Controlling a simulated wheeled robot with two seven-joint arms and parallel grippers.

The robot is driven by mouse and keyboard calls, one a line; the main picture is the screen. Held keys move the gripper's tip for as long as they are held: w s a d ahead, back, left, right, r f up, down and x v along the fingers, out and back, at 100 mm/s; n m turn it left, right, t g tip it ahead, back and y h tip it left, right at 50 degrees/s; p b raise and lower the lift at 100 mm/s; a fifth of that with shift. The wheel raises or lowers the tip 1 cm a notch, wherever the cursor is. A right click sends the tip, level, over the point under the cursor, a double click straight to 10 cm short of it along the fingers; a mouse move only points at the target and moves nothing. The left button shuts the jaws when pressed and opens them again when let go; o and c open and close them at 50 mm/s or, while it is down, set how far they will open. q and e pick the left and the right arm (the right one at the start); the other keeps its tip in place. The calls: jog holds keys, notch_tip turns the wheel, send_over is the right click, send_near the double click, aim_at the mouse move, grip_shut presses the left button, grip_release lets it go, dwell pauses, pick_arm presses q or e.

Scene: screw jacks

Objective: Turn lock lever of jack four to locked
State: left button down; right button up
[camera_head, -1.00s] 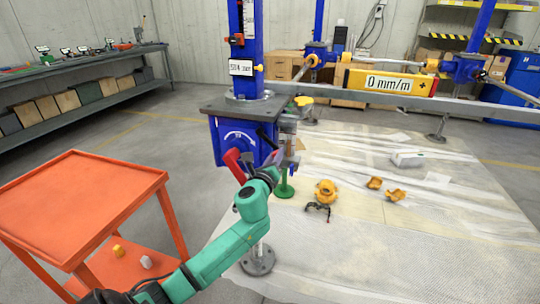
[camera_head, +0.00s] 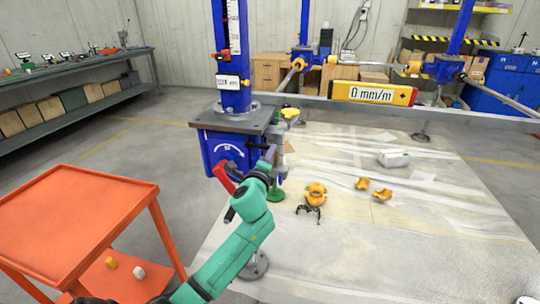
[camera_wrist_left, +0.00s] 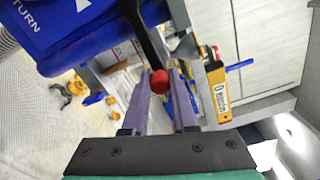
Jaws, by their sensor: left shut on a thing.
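The blue jack (camera_head: 234,156) with a grey top plate stands at the centre of the head view. Its side has a curved white arrow, and a blue "TURN" face (camera_wrist_left: 45,25) fills the upper left of the wrist view. My left gripper (camera_head: 269,155) is at the jack's front right side. In the wrist view, my left gripper (camera_wrist_left: 160,103) has its two purple-grey fingers on either side of a black lever with a red end (camera_wrist_left: 159,78), taken as the lock lever. The exact contact is hard to see. A red handle (camera_head: 222,177) shows beside the gripper. My right gripper is not in view.
An orange cart (camera_head: 75,215) stands at the left. Yellow parts (camera_head: 316,192) and a white box (camera_head: 393,158) lie on the sheeted floor to the right. A yellow level (camera_head: 372,93) sits on the grey rail behind. A green-footed post (camera_head: 276,194) stands close to my gripper.

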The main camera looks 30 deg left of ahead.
pick_arm(q)
jog(key=shift+r, duration=0.15)
jog(key=c, duration=0.7)
grip_release()
jog(key=shift+s, duration=0.1)
jog(key=b+v, duration=0.1)
jog(key=v, duration=1.3)
jog(key=shift+s, duration=0.2)
jog(key=shift+d, duration=0.1)
